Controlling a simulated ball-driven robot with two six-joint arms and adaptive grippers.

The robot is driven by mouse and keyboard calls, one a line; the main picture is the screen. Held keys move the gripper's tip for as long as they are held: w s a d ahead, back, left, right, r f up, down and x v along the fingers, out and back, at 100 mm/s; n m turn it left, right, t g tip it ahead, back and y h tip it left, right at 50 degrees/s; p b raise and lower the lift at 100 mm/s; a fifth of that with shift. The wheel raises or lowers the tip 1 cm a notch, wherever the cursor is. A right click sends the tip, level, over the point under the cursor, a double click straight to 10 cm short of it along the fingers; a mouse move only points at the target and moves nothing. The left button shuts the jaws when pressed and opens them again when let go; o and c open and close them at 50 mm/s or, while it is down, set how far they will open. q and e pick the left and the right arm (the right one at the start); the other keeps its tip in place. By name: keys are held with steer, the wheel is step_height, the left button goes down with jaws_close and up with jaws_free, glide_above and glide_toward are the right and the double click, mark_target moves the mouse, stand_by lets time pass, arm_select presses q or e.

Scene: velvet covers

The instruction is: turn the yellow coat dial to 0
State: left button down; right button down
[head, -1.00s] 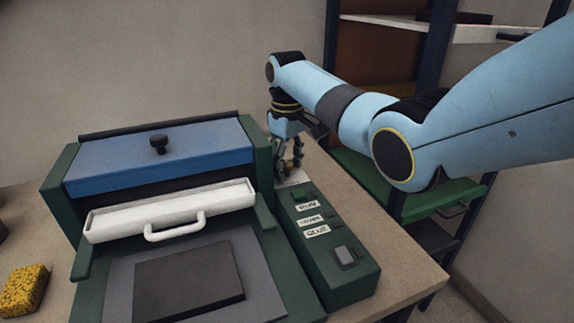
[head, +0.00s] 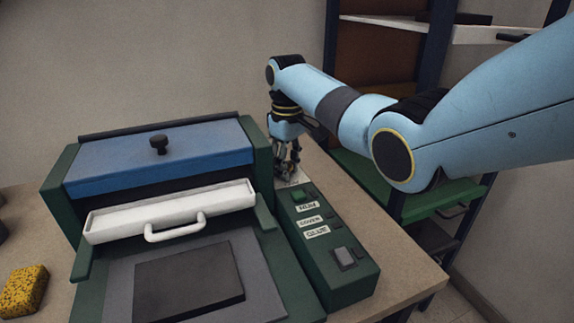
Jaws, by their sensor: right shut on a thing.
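My right gripper (head: 287,168) points down at the back end of the green control box, just right of the machine. Its fingers are shut on the yellow coat dial, which they hide almost wholly, so I cannot read its setting. A pale label plate (head: 295,181) shows under the fingertips. My left gripper is not in view.
The green control box (head: 340,285) carries labelled buttons in front of the gripper. The machine has a blue lid (head: 200,157), a white handled bar (head: 175,229) and a dark panel (head: 188,281). A yellow speckled sponge (head: 24,291) lies at left. A shelf (head: 375,175) stands behind my right arm.

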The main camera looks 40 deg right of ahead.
steer(key=n+p, duration=0.2)
steer(key=n, duration=0.1)
steer(key=shift+r+n+p, duration=0.2)
steer(key=shift+n+p, duration=0.1)
steer(key=shift+p, duration=0.1)
steer(key=n+p, duration=0.1)
steer(key=n, duration=0.1)
steer(key=shift+n, duration=0.4)
steer(key=n+p, duration=0.1)
steer(key=n, duration=0.2)
steer(key=shift+w+f+n, duration=0.1)
steer(key=shift+n, duration=0.2)
steer(key=n+p, duration=0.1)
steer(key=n, duration=0.2)
steer(key=shift+n, duration=0.3)
steer(key=n, duration=0.3)
steer(key=shift+n, duration=0.3)
steer(key=n, duration=0.7)
steer(key=shift+w+p, duration=0.1)
steer(key=shift+p, duration=0.2)
steer(key=c, duration=1)
jaws_free()
